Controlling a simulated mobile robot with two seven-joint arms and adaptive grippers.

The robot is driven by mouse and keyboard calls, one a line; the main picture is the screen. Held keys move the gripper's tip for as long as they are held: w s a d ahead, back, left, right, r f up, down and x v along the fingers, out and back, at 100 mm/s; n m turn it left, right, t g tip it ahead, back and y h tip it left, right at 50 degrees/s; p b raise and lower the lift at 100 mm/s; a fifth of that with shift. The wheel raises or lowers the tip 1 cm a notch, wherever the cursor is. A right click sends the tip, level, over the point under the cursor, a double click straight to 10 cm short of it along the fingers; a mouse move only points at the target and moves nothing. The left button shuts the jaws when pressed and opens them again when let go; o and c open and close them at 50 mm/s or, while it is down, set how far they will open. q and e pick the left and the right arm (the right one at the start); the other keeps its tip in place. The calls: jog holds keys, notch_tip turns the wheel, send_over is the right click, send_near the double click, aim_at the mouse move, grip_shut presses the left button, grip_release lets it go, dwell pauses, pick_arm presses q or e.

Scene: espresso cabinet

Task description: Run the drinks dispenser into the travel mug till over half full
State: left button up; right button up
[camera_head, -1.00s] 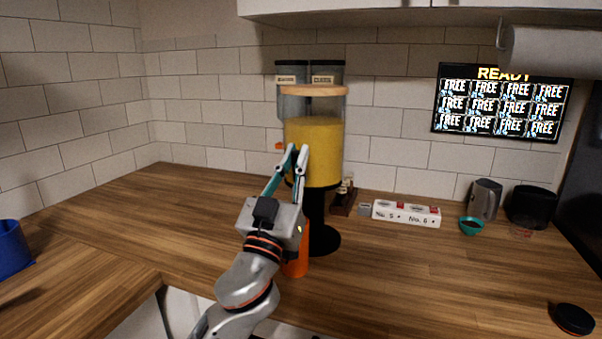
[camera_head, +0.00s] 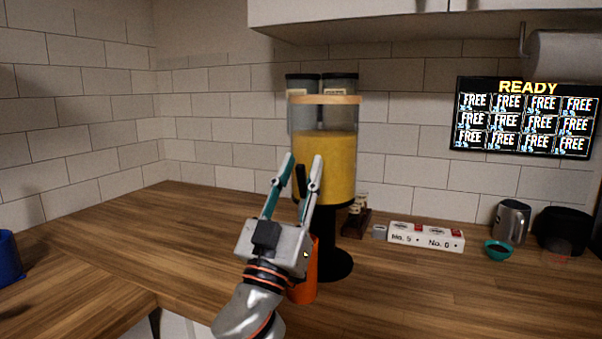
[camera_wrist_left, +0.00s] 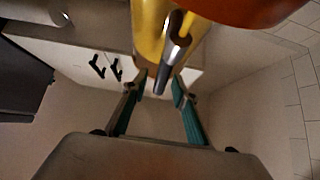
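The drinks dispenser (camera_head: 335,165), a clear tank of yellow drink with a wooden lid on a black stand, is on the counter. Its dark tap lever (camera_head: 300,180) shows between my left fingers. The orange travel mug (camera_head: 304,288) stands at the dispenser's foot, partly hidden behind my left gripper (camera_head: 303,166); its inside and fill level cannot be seen. My left gripper is open at tap height. In the left wrist view, my fingers (camera_wrist_left: 158,84) are apart, with a dark and grey tap part (camera_wrist_left: 173,62) near their tips; contact is unclear. My right gripper is out of view.
Right of the dispenser are a small bottle rack (camera_head: 355,217), a white labelled box (camera_head: 426,237), a teal bowl (camera_head: 497,250) and a metal pitcher (camera_head: 513,221). A blue container (camera_head: 8,258) is at the left edge. The counter left of the dispenser is clear.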

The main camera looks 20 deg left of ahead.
pick_arm(q)
jog(key=shift+f, duration=0.2)
jog(key=shift+s+f, duration=0.1)
jog(key=shift+f, duration=0.1)
jog(key=v, duration=1.1)
jog(key=shift+s, duration=0.25)
dwell(6.2)
